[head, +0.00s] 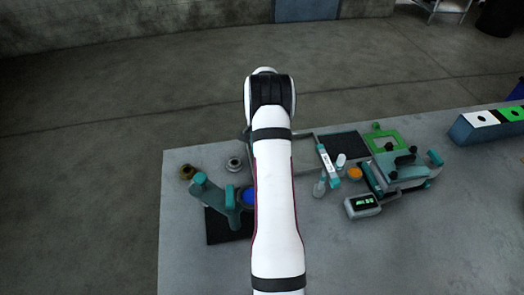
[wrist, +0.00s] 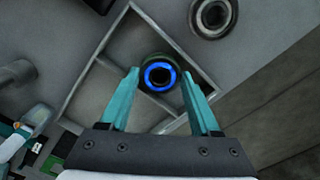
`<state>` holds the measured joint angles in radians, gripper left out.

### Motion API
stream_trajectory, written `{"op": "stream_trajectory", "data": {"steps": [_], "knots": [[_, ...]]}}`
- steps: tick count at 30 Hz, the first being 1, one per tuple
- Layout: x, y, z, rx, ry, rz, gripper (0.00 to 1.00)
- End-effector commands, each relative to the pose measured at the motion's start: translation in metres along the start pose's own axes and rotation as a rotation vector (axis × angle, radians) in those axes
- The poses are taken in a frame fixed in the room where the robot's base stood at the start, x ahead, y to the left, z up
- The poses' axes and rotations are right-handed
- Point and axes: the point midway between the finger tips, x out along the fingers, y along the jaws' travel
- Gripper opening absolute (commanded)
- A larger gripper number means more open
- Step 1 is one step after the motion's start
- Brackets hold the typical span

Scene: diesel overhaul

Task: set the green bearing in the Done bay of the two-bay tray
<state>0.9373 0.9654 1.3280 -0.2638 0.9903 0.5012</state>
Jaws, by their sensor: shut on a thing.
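In the wrist view my gripper (wrist: 160,80) has its two teal fingers closed on a round bearing. The bearing (wrist: 146,63) has a dark greenish outer side, a bright blue ring on its face and a dark bore. It is over the two-bay tray (wrist: 98,94), a grey rimmed frame with a divider. Its height above the tray floor is unclear. No bay label is readable. In the head view part of the tray (head: 303,156) shows to the right of my arm, which hides the gripper and bearing.
A silver ring (head: 234,163) and a brass ring (head: 187,172) lie left of the tray. A teal device (head: 212,192) stands in front of them. To the right are a marker-like tool (head: 327,160), an orange-topped part (head: 354,173), a readout box (head: 362,206) and a green frame (head: 377,131).

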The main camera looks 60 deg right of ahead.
Motion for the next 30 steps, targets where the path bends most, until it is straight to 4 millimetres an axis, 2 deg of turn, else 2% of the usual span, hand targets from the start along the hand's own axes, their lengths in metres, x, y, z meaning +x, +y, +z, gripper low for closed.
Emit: {"op": "stream_trajectory", "data": {"steps": [13,14,19,20,30], "knots": [[0.0058,-0.0001,-0.0002,0.000,0.001,0.000,0.08],[0.0058,-0.0001,-0.0001,0.000,0.000,0.000,0.66],[0.0058,-0.0001,-0.0001,0.000,0.000,0.000,0.96],[0.0058,-0.0001,-0.0001,0.000,0.000,0.000,0.99],[0.0038,-0.0001,0.0000,-0.001,0.000,0.000,1.00]]}}
